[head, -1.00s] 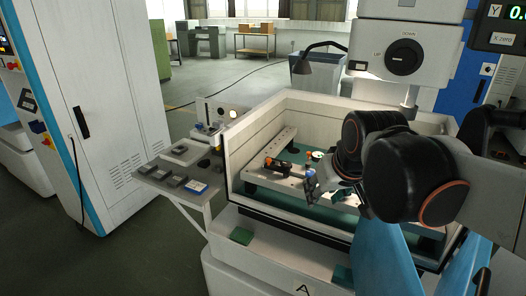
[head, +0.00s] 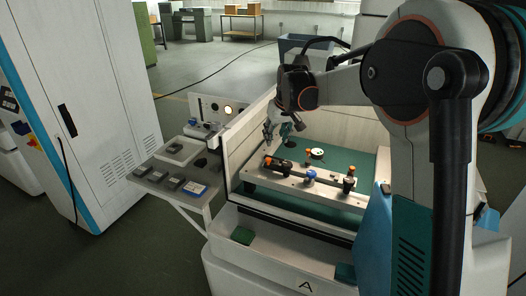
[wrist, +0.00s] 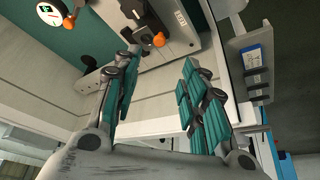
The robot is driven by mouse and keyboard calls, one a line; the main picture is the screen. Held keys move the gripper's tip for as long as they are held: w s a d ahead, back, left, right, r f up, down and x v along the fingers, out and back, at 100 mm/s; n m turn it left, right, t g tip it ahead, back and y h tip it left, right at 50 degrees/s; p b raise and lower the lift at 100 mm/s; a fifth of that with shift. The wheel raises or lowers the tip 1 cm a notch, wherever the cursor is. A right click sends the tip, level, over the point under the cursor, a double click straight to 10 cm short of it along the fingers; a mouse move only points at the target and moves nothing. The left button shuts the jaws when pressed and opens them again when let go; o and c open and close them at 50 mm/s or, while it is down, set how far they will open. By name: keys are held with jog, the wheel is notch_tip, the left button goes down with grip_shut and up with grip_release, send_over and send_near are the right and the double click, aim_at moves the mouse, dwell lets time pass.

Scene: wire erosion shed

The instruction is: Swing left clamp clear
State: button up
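The left clamp (head: 276,165) is a dark block with an orange knob at the left end of the pale rail (head: 294,182) inside the machine's tank. In the wrist view the clamp (wrist: 146,20) lies just beyond my fingertips, its orange knob (wrist: 158,39) facing me. My gripper (head: 270,137) hangs above and slightly behind the clamp, apart from it in the head view. In the wrist view my gripper (wrist: 160,66) is open with nothing between its teal-padded fingers.
The tank's left wall (head: 238,150) is close to my gripper. A side shelf (head: 150,180) holds small blocks.

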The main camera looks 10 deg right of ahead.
aim_at(268, 159)
jog(key=b+x, duration=0.2)
jog(key=x, duration=1.2)
jog(key=shift+w+f, duration=0.1)
jog(key=shift+w, duration=0.15)
jog(key=shift+c, duration=0.5)
grip_shut()
